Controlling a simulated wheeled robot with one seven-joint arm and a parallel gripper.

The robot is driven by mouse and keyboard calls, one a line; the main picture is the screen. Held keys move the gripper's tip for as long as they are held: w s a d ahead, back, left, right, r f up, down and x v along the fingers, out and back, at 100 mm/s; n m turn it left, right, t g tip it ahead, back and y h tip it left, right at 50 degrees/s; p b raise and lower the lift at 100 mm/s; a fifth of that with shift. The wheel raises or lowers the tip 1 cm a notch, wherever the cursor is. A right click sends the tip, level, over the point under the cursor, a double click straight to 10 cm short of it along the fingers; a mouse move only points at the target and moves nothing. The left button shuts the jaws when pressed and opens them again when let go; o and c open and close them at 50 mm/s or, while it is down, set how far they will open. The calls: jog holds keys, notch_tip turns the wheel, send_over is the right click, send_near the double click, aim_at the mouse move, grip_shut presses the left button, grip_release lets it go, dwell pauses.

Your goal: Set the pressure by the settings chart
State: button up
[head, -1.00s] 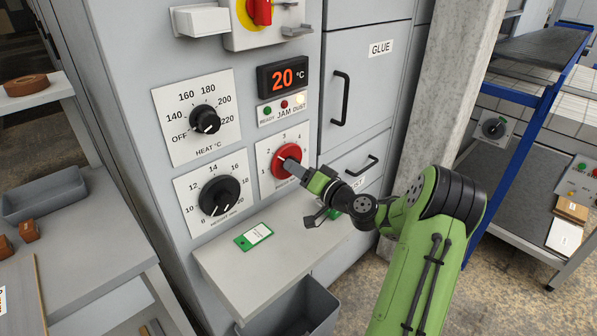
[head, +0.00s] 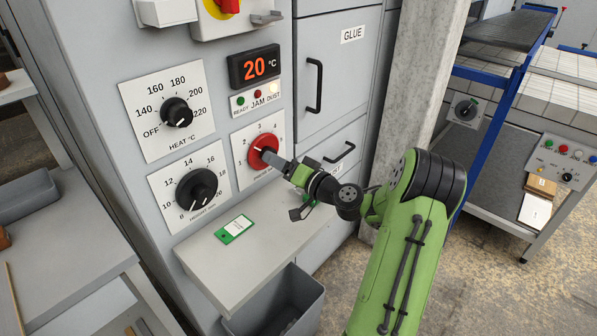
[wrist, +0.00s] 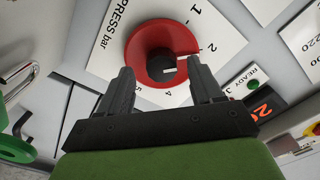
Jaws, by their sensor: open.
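The red pressure knob (head: 262,150) sits on a white plate with a scale of 1 to 5 on the grey cabinet. In the wrist view the knob (wrist: 141,50) is a thick red ring with a dark middle, and the plate reads PRESS bar. I cannot tell its setting for sure. My gripper (head: 274,160) is at the knob's front; in the wrist view its two black fingers (wrist: 164,80) are apart, with the knob just beyond or between their tips. Contact is unclear. A green-edged card (head: 235,229) lies on the shelf below, its print too small to read.
The black heat knob (head: 176,112) and black height knob (head: 197,189) are left of the red knob. A display (head: 255,66) reads 20 °C. A grey shelf (head: 215,262) juts out below, above a grey bin (head: 310,292). Drawer handles (head: 315,86) stick out at right.

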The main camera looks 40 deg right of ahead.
jog(key=s+d+p, duration=0.1)
jog(key=s+d, duration=0.1)
jog(key=s, duration=1.2)
jog(key=shift+a, duration=0.1)
